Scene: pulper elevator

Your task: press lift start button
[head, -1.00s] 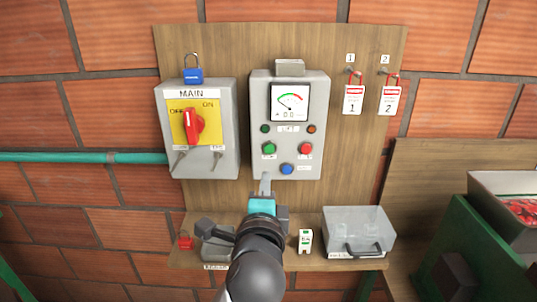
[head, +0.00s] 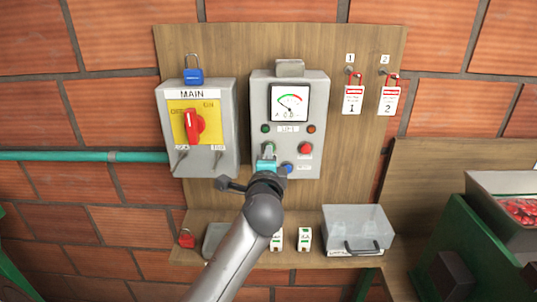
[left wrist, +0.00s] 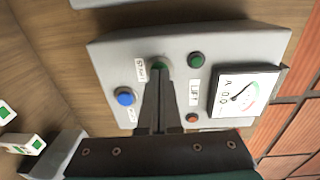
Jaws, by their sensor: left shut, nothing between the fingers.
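The grey lift control box (head: 258,100) is on the wooden board, with a dial meter at its top. My left gripper (head: 267,152) is shut and empty, its fingertips at the green start button, largely covering it in the head view. In the left wrist view the green button (left wrist: 160,65) shows just beyond the shut fingertips (left wrist: 160,76), beside a START label. I cannot tell whether they touch. The red button (head: 305,149) is to the right and the blue button (head: 286,168) below. The meter (head: 290,102) needle points left. My right gripper is not in view.
The main switch box (head: 225,130) with a red knob is to the left, a blue padlock (head: 193,76) above it. Two red-white tags (head: 354,99) hang at right. The shelf below holds a clear box (head: 360,228) and a red padlock (head: 186,238).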

